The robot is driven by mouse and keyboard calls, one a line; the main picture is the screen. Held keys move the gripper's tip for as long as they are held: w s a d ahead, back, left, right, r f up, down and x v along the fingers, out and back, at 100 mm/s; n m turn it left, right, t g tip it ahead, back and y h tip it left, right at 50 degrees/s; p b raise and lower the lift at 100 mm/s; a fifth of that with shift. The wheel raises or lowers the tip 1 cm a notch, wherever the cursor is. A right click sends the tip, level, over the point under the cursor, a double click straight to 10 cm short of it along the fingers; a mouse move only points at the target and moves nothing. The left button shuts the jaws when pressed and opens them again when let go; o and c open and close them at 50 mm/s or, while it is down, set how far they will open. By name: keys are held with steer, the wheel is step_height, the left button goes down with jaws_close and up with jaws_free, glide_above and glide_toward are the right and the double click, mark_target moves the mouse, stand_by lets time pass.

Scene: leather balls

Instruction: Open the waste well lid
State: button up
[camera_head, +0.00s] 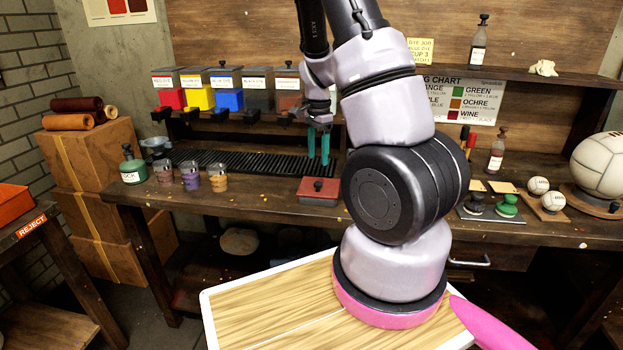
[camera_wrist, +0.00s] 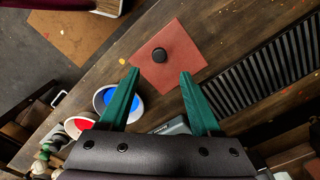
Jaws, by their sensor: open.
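The waste well lid (camera_head: 319,186) is a flat reddish square with a black knob on top. My gripper (camera_head: 318,146) has green fingers that point down above and behind the lid. In the wrist view my gripper (camera_wrist: 160,74) is open and empty, its fingertips apart on either side of the knob's line, not touching it.
Three small cups (camera_head: 190,178) and a green bottle (camera_head: 132,167) stand at the front left. Coloured dye bins (camera_head: 228,92) line the back. White bowls with blue (camera_wrist: 112,98) and red contents sit near my left finger.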

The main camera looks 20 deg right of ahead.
mark_target(318, 183)
step_height(318, 183, down, 9)
steer(key=shift+r, duration=0.1)
stand_by(0.3)
jaws_close()
stand_by(1.3)
